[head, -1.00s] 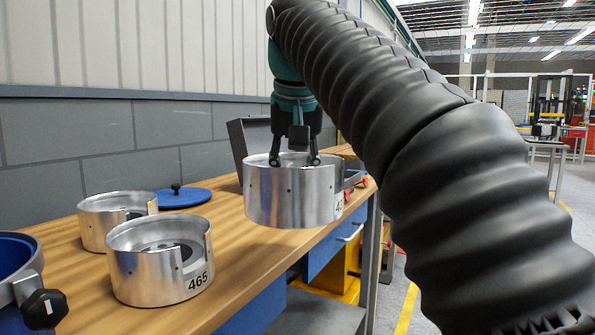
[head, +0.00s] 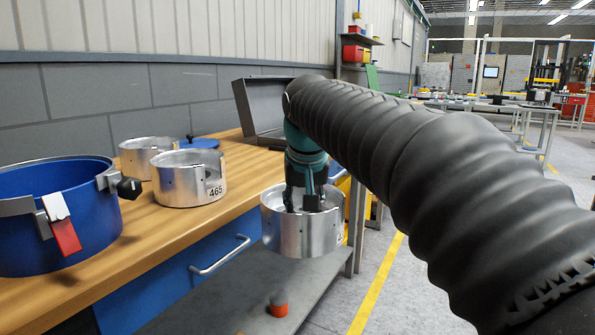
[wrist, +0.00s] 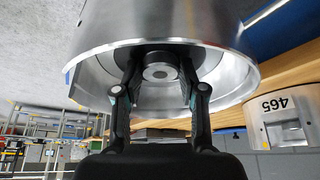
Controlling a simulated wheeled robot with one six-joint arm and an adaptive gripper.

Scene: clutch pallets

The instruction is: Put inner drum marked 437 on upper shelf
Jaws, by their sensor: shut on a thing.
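My gripper (head: 302,207) is shut on a silver inner drum (head: 295,236), with its fingers inside the drum's open top. The drum hangs level off the front edge of the wooden bench, in the picture over a grey shelf (head: 215,295) under the bench top. Its number label is at the right edge and too cut off to read. The wrist view shows the held drum's rim (wrist: 235,90) and my gripper (wrist: 158,92) at its hub. A second drum, marked 465 (head: 185,187), stands on the bench and also shows in the wrist view (wrist: 290,128).
A third silver drum (head: 140,160) and a blue lid (head: 203,143) are behind drum 465. A blue pot (head: 50,215) with clamps stands at the left. A grey open case (head: 262,105) is at the bench's back. An orange-red object (head: 278,304) is low near the shelf.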

